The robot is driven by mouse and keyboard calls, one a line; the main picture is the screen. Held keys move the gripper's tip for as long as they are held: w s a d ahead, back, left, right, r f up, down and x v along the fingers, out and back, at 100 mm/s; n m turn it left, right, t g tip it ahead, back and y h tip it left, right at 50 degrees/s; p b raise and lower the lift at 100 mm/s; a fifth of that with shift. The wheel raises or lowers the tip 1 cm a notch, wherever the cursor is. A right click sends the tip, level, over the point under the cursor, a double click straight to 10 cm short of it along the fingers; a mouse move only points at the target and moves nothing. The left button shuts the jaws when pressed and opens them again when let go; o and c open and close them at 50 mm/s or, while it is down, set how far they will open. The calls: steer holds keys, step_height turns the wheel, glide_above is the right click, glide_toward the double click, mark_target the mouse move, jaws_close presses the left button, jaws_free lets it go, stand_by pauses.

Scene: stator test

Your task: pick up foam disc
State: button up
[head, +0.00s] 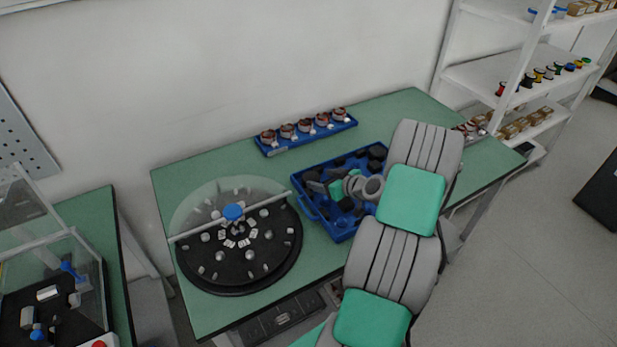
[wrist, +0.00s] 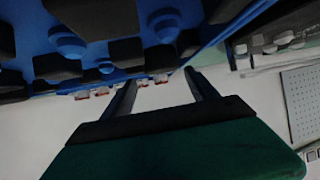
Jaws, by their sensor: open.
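A blue tray (head: 309,209) on the green table holds several dark foam pieces. A dark rounded piece (head: 376,152) sits in its far right corner; it may be the foam disc, but I cannot be sure. My gripper (wrist: 161,78) is open, with nothing visible between its two fingers. In the head view my arm reaches over the tray's right side and hides part of it. In the wrist view the blue tray (wrist: 100,50) fills the top, with dark blocks (wrist: 130,51) and round blue pegs (wrist: 67,42). I cannot tell whether the fingers touch anything.
A black turntable (head: 240,278) with a clear cover and metal parts stands left of the tray. A narrow blue rack (head: 277,151) of copper-coloured stators lies behind it. White shelves (head: 490,75) stand at the right. The green table (head: 180,165) is bare at its back left.

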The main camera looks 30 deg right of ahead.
mark_target(313, 178)
steer(key=p+x, duration=0.1)
steer(key=x, duration=0.3)
steer(key=shift+w+a+f+p, duration=0.2)
steer(key=shift+w+p, duration=0.1)
steer(key=shift+p, duration=0.1)
jaws_close()
